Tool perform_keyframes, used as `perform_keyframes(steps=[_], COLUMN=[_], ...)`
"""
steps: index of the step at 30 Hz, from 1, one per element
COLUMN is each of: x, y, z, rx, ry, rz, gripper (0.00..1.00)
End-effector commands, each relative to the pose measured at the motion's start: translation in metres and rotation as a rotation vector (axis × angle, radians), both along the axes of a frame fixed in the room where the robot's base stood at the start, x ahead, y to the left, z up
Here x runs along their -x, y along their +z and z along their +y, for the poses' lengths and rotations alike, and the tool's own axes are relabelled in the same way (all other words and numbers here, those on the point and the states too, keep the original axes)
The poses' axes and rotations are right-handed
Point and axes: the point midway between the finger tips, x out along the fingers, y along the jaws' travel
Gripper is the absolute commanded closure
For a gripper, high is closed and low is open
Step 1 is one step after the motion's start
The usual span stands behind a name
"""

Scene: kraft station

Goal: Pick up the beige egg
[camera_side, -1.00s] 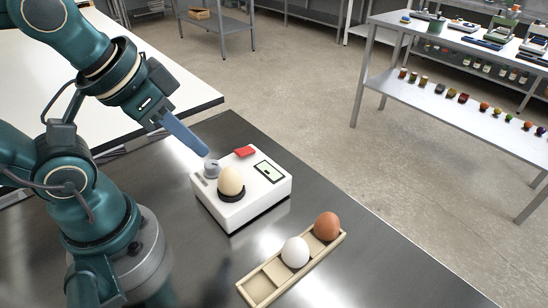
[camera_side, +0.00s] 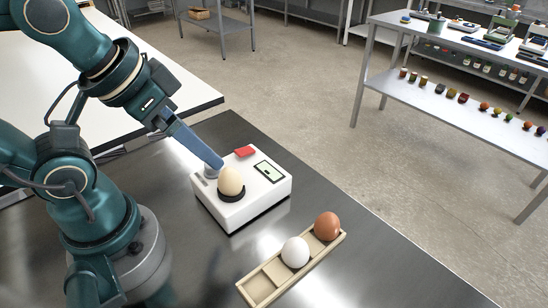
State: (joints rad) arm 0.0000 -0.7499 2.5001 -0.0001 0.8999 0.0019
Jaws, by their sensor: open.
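The beige egg (camera_side: 230,181) stands upright in a dark ring holder (camera_side: 232,196) on top of a white device (camera_side: 258,205). My gripper (camera_side: 217,163) is open, and its blue fingers reach down from the upper left to just above and behind the egg. The near finger hides the other, and I cannot tell whether the tip touches the egg. The fingers partly cover a grey knob on the device.
A wooden tray (camera_side: 262,289) at the front right holds a white egg (camera_side: 295,252) and a brown egg (camera_side: 327,226); its nearest compartment is empty. The device has a red button (camera_side: 245,151) and a small screen (camera_side: 269,171). The dark metal table is otherwise clear.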

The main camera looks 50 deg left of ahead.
Motion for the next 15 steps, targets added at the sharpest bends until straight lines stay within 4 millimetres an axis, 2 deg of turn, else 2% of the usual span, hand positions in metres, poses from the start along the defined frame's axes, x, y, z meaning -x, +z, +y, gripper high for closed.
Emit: perform_keyframes(steps=[5, 10, 15], x=[0.001, -0.008, -0.021], y=[0.002, 0.008, 0.004], z=[0.000, -0.001, -0.002], rx=[-0.046, -0.146, -0.207], ry=[-0.086, -0.308, -0.526], rz=[0.007, 0.088, 0.215], gripper=[0.12, 0.12, 0.12])
